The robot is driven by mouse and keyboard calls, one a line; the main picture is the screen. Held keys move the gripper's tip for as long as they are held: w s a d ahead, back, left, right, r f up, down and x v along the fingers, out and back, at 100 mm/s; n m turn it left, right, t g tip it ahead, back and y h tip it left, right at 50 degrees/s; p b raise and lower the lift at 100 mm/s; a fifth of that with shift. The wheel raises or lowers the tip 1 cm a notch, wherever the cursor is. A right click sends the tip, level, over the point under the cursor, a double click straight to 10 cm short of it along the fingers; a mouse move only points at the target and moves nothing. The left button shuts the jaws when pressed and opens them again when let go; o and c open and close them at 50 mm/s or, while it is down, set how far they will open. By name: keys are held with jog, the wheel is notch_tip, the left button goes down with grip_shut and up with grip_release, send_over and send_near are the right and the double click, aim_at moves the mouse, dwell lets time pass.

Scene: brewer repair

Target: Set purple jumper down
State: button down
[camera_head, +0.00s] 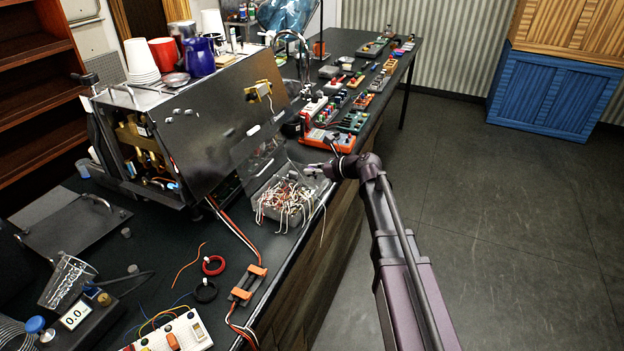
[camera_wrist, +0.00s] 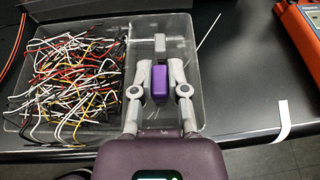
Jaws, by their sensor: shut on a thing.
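My gripper (camera_wrist: 160,80) is shut on the purple jumper (camera_wrist: 160,82), a small purple block between its two fingers in the wrist view. A grey block shows just beyond the purple one. The gripper is over the right part of a clear tray (camera_wrist: 195,60), and I cannot tell whether the jumper touches it. In the head view my gripper (camera_head: 318,170) is small, above the right side of the clear tray (camera_head: 262,220) at the bench edge. The jumper is too small to make out there.
Tangled wires (camera_wrist: 65,85) fill the tray's left part. An orange meter (camera_head: 328,139) lies on the bench behind the tray, and the opened brewer (camera_head: 195,120) stands to the left. A white strip (camera_wrist: 283,120) hangs over the bench edge. Dark bench right of the tray is mostly bare.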

aim_at(313, 177)
jog(key=shift+f+b, duration=1.6)
jog(key=shift+f, duration=0.15)
jog(key=shift+s+d+f+b, duration=0.1)
jog(key=shift+s+f+b, duration=0.15)
jog(key=shift+b, duration=0.1)
jog(key=c, duration=0.6)
grip_release()
jog(key=shift+w, duration=0.15)
jog(key=shift+c, duration=0.2)
jog(key=shift+r, duration=0.15)
jog(key=shift+r+p, duration=0.15)
jog(key=shift+p, duration=0.3)
jog(key=p+v, duration=0.4)
jog(key=v, duration=0.7)
jog(key=shift+d+r, duration=0.2)
jog(key=shift+d, duration=0.15)
jog(key=shift+s, duration=0.2)
